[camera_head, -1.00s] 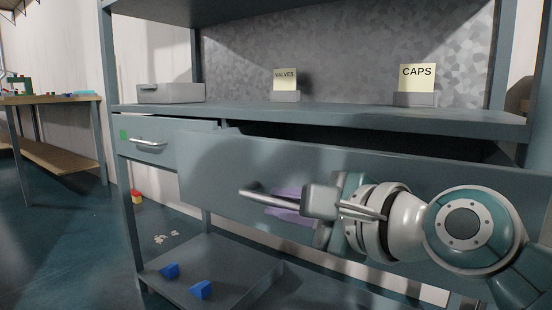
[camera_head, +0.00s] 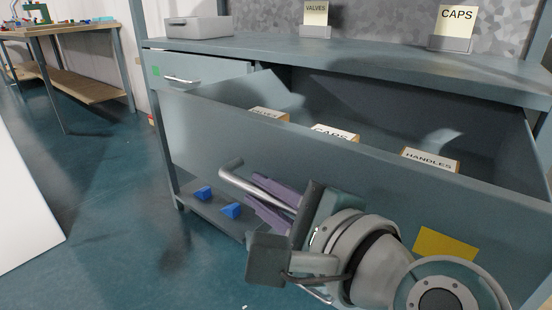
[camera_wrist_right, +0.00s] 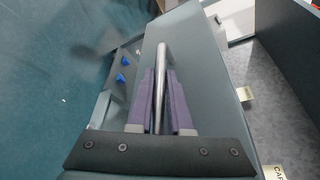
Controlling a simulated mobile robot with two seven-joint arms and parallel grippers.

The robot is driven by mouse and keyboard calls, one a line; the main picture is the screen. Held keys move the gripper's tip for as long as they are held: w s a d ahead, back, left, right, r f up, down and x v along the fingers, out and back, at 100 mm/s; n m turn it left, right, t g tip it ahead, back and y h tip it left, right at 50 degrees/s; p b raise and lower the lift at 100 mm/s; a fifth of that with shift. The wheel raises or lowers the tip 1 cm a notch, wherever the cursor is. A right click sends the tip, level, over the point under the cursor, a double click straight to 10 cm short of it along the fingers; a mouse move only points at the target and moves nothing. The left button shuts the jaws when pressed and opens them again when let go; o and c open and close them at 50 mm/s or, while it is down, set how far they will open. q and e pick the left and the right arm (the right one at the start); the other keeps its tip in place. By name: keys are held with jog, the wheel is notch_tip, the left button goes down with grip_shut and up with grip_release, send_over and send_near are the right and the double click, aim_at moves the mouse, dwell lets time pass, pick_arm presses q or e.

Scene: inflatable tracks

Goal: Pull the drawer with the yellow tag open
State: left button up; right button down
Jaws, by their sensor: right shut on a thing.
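The wide drawer (camera_head: 380,175) with the yellow tag (camera_head: 444,245) on its front is pulled well out of the grey-blue shelf unit, and its inside shows. Its bar handle (camera_head: 262,187) runs along the front; the handle also shows in the right wrist view (camera_wrist_right: 161,85). My right gripper (camera_head: 270,212) is shut on the handle, with its purple fingers on either side of the bar, as the right wrist view shows (camera_wrist_right: 161,100). My left gripper is in neither view.
Labelled cards stand in the drawer, among them CAPS (camera_head: 336,134) and HANDLES (camera_head: 430,160). A shut drawer with a green tag (camera_head: 210,72) is beside it. Blue blocks (camera_head: 230,210) lie on the low shelf. A workbench (camera_head: 70,30) stands at the far left.

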jog(key=c, duration=0.8)
grip_release()
jog(key=shift+c, duration=0.2)
jog(key=p+v, duration=0.3)
jog(key=v, duration=0.7)
jog(key=shift+a, duration=0.1)
